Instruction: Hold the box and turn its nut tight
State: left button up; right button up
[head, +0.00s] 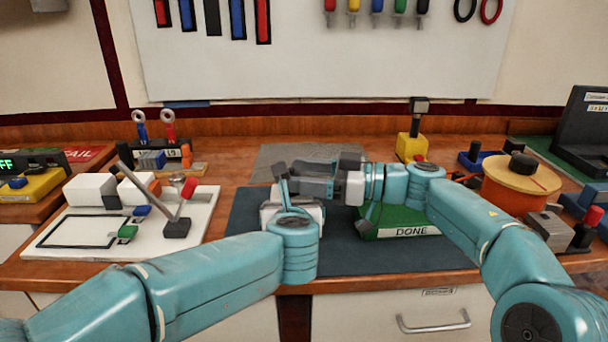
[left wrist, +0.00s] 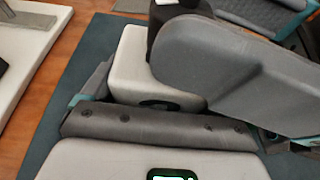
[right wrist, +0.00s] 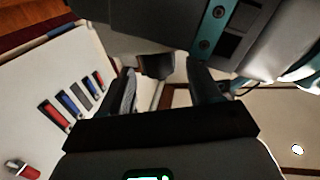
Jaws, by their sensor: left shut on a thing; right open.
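A white box (left wrist: 140,62) stands on the dark mat, mostly hidden in the head view behind my left wrist; a white edge shows there (head: 268,212). My left gripper (left wrist: 165,105) is shut on the box. A dark, round nut-like part (left wrist: 172,20) sits at the top of the box, partly covered by a large grey part of my right gripper. My right gripper (head: 287,180) reaches in from the right, level with the box top, its fingers open. In the right wrist view a dark piece (right wrist: 157,66) shows between the fingers; I cannot tell whether they touch it.
A green tray marked DONE (head: 405,232) lies right of the box on the dark mat (head: 375,258). A white board with blocks and a lever (head: 65,248) is at left. An orange spool (head: 520,185) and a yellow block (head: 411,147) stand at right. The mat's front is clear.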

jog(key=shift+c, duration=0.3)
jog(key=c, duration=1)
jog(key=shift+s+a+r+m+t, duration=0.15)
jog(key=shift+m+t, duration=0.35)
jog(key=shift+t, duration=0.3)
jog(key=shift+m+t+h, duration=0.3)
jog(key=shift+t+h, duration=0.1)
jog(key=o, duration=1.1)
jog(key=shift+c, duration=0.2)
jog(key=v, duration=1.2)
